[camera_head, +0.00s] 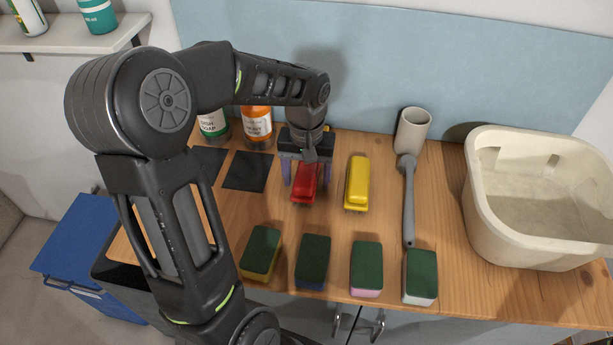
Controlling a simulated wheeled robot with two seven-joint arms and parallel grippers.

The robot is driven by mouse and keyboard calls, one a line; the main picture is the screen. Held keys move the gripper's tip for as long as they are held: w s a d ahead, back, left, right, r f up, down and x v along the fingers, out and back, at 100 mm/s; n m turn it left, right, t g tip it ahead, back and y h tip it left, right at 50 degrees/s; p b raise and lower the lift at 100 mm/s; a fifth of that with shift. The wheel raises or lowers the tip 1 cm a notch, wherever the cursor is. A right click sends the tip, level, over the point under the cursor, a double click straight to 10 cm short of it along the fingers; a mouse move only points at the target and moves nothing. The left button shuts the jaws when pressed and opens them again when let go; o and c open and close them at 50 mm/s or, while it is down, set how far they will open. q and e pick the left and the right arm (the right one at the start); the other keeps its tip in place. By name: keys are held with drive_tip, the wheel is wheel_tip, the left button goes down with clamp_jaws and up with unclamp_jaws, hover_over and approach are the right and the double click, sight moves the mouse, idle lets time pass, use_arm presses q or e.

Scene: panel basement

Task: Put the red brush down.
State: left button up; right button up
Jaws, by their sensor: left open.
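The red brush (305,183) lies on the wooden counter (330,222), left of the yellow brush (357,184). My left gripper (304,182) is directly over the red brush, pointing down. Its two purple fingers stand on either side of the brush, open. The upper end of the red brush is hidden under the gripper body. The red brush appears to rest on the counter. My right gripper is not in view.
Several sponges (312,260) line the counter's front edge. A grey long-handled brush (408,205) lies by a beige cup (412,130). A cream basin (480,215) stands at right. Soap bottles (257,124) and dark square mats (248,171) are at back left.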

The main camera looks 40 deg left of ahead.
sight(307, 170)
use_arm(q)
wheel_tip(307, 170, up, 12)
drive_tip(key=shift+r, duration=0.15)
idle(0.5)
idle(0.7)
